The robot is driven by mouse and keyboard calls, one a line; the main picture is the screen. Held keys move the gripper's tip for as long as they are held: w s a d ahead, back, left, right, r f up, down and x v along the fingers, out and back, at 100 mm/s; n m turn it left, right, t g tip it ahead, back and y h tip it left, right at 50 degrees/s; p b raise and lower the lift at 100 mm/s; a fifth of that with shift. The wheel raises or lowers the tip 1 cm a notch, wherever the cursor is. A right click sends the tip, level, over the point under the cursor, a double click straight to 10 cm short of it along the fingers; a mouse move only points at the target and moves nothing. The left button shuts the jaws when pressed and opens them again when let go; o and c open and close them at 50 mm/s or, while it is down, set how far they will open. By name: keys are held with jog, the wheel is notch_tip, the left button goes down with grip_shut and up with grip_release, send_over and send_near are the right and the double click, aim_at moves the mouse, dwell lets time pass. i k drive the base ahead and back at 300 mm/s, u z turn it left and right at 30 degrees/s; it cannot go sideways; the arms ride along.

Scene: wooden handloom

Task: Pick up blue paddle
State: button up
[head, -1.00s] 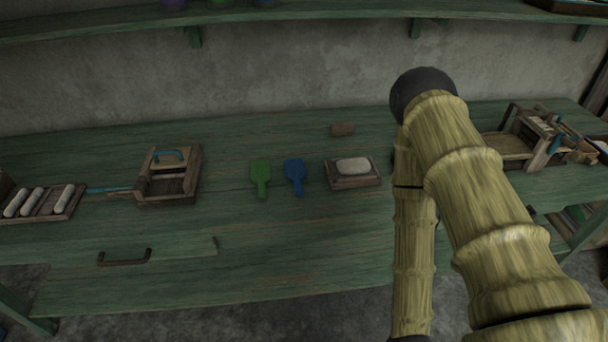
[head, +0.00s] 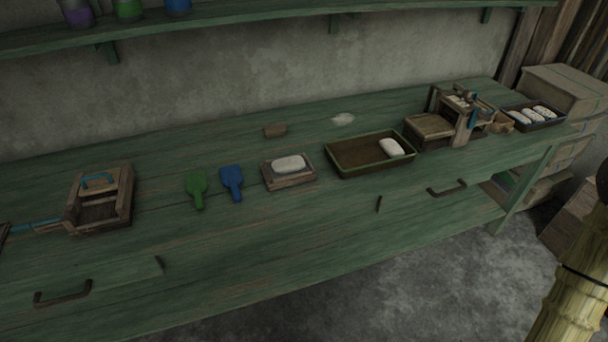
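The blue paddle (head: 231,181) lies flat on the green wooden workbench (head: 330,228), its handle pointing toward the front edge. A green paddle (head: 197,189) lies just to its left, close beside it. Nothing covers the blue paddle. My gripper is outside the picture. Only part of my arm shows at the lower right, well away from the paddle.
Right of the paddles are a small wooden tray (head: 289,180) with a white bar and a larger tray (head: 350,160) with a white piece. A wooden box (head: 102,214) stands left. A loom-like wooden device (head: 431,131) stands right. The bench before the paddles is clear.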

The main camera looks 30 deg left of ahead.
aim_at(231, 176)
jog(key=z, duration=1.9)
jog(key=k, duration=2.35)
jog(key=u, duration=2.15)
jog(key=i, duration=0.4)
jog(key=z, duration=0.1)
